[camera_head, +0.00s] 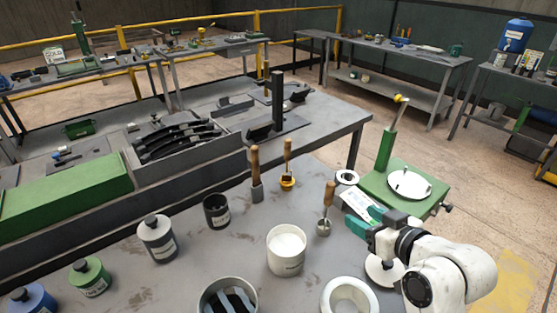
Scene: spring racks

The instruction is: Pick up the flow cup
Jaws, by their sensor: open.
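Three wooden-handled items stand upright on the grey bench, and I cannot tell for sure which is the flow cup. The likeliest is the small grey metal cup with a wooden handle (325,212), just left of my gripper. Another has a yellow-orange cup-like base (288,181), farther back. The third has a flat grey lower end (256,185). My gripper (365,220), with teal fingers, is open at the bench's right side. It is right of the grey cup and apart from it in the picture. The space between the fingers is partly hidden.
A white tub (286,256), a dark can (216,211) and a grey bottle (158,240) stand left of the cup. A white ring-shaped vessel (349,296) is in front.

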